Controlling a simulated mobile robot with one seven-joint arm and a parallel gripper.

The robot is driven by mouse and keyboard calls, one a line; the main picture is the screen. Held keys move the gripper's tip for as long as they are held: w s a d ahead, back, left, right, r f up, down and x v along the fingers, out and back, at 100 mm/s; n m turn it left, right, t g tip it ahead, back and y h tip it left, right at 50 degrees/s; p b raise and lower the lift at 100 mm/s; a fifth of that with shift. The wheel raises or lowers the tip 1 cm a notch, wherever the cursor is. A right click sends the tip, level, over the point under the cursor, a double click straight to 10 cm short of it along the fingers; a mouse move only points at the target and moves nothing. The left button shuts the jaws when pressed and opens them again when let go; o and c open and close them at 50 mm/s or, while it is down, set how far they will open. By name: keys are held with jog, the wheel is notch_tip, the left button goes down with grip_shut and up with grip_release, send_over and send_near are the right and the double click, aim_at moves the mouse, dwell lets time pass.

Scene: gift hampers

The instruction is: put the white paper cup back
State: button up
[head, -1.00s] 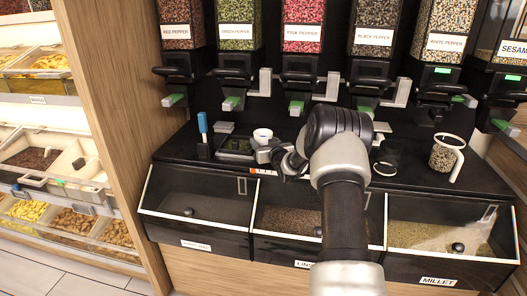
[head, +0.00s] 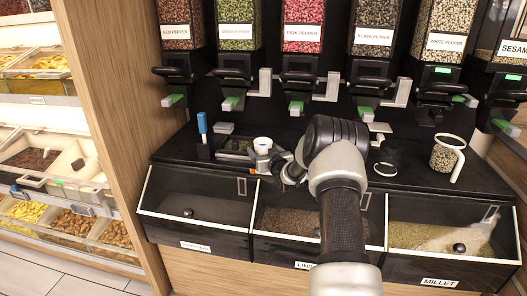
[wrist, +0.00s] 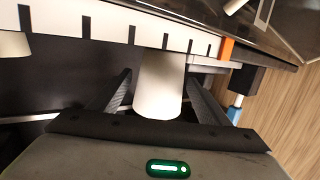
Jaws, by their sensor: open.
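The white paper cup (head: 263,142) stands upright on the dark counter in the head view, near the counter's front edge and beside a small dark tray. In the wrist view the cup (wrist: 160,85) fills most of the space between the two fingers. My gripper (wrist: 160,92) is open around the cup, with narrow gaps seeming to show on both sides. In the head view my gripper (head: 277,168) is just at the cup's right and front, and partly hides its lower part.
A blue-handled brush (head: 202,125) stands left of the small dark tray (head: 236,147). A glass jar of seeds with a white handle (head: 447,155) and a ring-like item (head: 386,168) are to the right. Pepper dispensers (head: 303,25) hang behind. Lidded bins (head: 198,214) are in front.

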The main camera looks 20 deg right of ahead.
jog(key=shift+s+r+p, duration=0.15)
jog(key=shift+r+p, duration=0.1)
jog(key=shift+p, duration=0.05)
jog(key=s+r, duration=0.1)
jog(key=s, duration=1)
jog(key=shift+s+a+r+p, duration=0.25)
jog(key=shift+a+r+p, duration=0.05)
jog(key=shift+a+p, duration=0.1)
